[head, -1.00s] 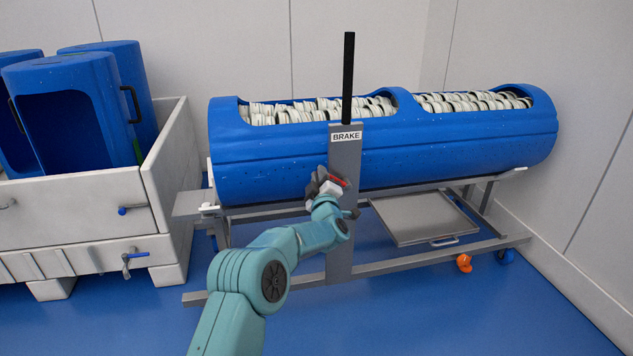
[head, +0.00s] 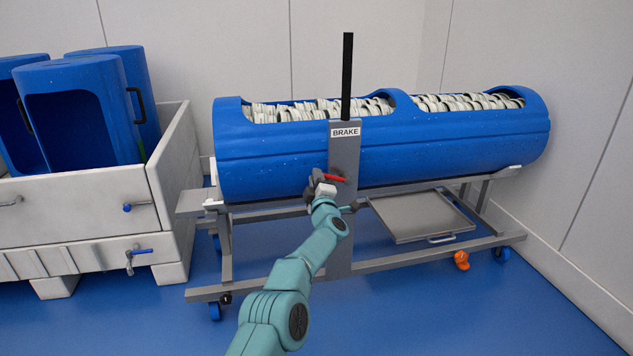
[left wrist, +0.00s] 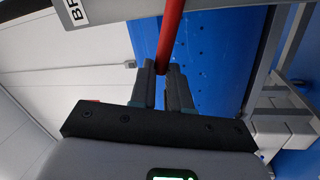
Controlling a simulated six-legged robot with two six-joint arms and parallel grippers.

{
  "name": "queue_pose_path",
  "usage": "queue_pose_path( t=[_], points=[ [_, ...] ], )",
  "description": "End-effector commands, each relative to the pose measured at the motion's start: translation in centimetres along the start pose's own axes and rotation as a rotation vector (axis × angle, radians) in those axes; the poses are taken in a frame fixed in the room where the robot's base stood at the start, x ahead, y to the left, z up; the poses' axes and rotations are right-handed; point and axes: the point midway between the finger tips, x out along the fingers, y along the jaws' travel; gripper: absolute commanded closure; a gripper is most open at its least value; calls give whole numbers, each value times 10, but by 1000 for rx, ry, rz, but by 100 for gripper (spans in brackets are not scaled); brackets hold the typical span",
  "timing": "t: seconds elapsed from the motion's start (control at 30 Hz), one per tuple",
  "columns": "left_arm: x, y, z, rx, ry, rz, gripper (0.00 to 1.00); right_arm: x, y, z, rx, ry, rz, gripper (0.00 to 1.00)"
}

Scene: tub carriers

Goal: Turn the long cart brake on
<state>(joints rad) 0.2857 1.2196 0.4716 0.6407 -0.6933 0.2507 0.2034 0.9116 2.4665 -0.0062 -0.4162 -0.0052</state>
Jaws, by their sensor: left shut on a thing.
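The long cart (head: 380,262) is a grey metal frame bearing a long blue tub (head: 270,160). Its grey upright post (head: 344,160) has a BRAKE label (head: 345,132) near the top. A red brake lever (head: 337,179) sticks out on the post below the label. It also shows as a red bar in the left wrist view (left wrist: 171,32). My left gripper (head: 322,180) is shut on the red lever; in the left wrist view its two fingers (left wrist: 163,72) close around the bar. The lever's pivot is hard to make out. My right gripper is not in view.
The long tub is full of white ring-like pieces (head: 320,108). A white crate (head: 85,210) with blue tubs (head: 80,110) stands at the left. A grey tray (head: 420,217) sits low in the cart frame. An orange pedal-like part (head: 461,260) is near the right wheel. Blue floor lies clear in front.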

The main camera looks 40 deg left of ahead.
Motion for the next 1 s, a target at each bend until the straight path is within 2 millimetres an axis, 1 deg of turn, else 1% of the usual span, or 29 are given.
queue_pose_path(
  t=[0.37, 0.4, 0.43, 0.47, 1.0],
  points=[
    [-1, -1, 0, -5, -6, -2, 100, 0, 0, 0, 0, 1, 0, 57],
    [-1, -1, 0, -5, -6, -2, 70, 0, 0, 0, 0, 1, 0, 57],
    [-2, -1, 0, -5, -6, -2, 61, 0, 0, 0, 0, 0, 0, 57],
    [-2, -1, 0, -5, -6, -3, 58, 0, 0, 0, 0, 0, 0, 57],
    [-4, -1, -1, -3, -3, -1, 58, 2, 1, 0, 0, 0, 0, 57]
  ],
)
